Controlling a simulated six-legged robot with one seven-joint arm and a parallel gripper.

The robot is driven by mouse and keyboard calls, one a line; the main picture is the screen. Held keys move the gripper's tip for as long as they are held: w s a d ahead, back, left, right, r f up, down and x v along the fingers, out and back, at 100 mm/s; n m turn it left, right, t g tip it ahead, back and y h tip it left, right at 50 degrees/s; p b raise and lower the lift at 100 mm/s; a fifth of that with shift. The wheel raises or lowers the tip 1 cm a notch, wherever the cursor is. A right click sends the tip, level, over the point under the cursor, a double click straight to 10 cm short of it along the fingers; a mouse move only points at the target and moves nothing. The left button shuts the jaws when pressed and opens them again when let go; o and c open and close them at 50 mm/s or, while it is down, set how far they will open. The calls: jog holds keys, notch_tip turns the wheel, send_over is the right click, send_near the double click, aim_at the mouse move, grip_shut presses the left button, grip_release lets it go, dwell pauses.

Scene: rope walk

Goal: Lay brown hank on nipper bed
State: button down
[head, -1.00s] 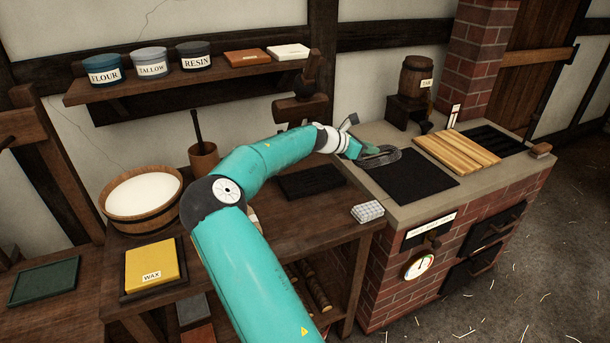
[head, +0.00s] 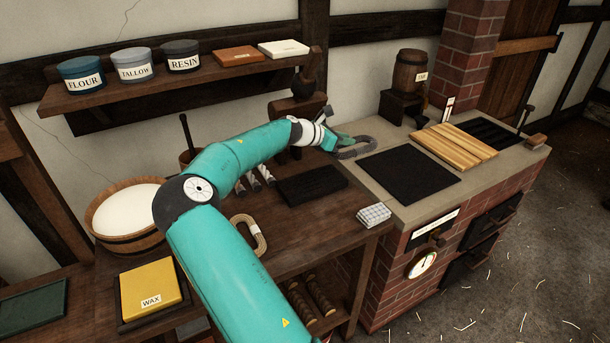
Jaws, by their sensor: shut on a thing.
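My gripper (head: 333,144) is shut on a dark grey-brown looped hank (head: 360,153), held near the back left corner of the brick hearth top. Its exact height above the surface is hard to tell. A lighter tan hank (head: 262,240) lies on the wooden bench beside my arm, partly hidden by it. Nothing is labelled legibly as the nipper bed. A flat black plate (head: 408,173) on the hearth top and a dark tray (head: 312,185) on the bench both look bare.
Slatted wooden boards (head: 454,145) and a dark grooved grate (head: 487,132) lie farther right on the hearth. A small barrel (head: 411,72) stands behind. A white checked block (head: 374,216) sits at the bench's right edge. A shelf (head: 180,88) with tubs hangs above.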

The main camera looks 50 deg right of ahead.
jog(key=w+a+f, duration=0.3)
jog(key=w+a, duration=0.2)
send_over(304, 178)
jog(key=f, duration=0.5)
jog(key=shift+s+d, duration=0.35)
jog(key=shift+s, duration=0.05)
jog(key=shift+w+a+f, duration=0.1)
jog(key=shift+w+f, duration=0.05)
jog(key=shift+f, duration=0.15)
jog(key=shift+w+a+f, duration=0.1)
jog(key=shift+w+f, duration=0.05)
jog(key=shift+f, duration=0.8)
jog(key=shift+w+a+f, duration=0.1)
jog(key=shift+f, duration=0.8)
jog(key=shift+f, duration=0.1)
jog(key=c, duration=1.3)
grip_release()
jog(key=shift+o, duration=0.2)
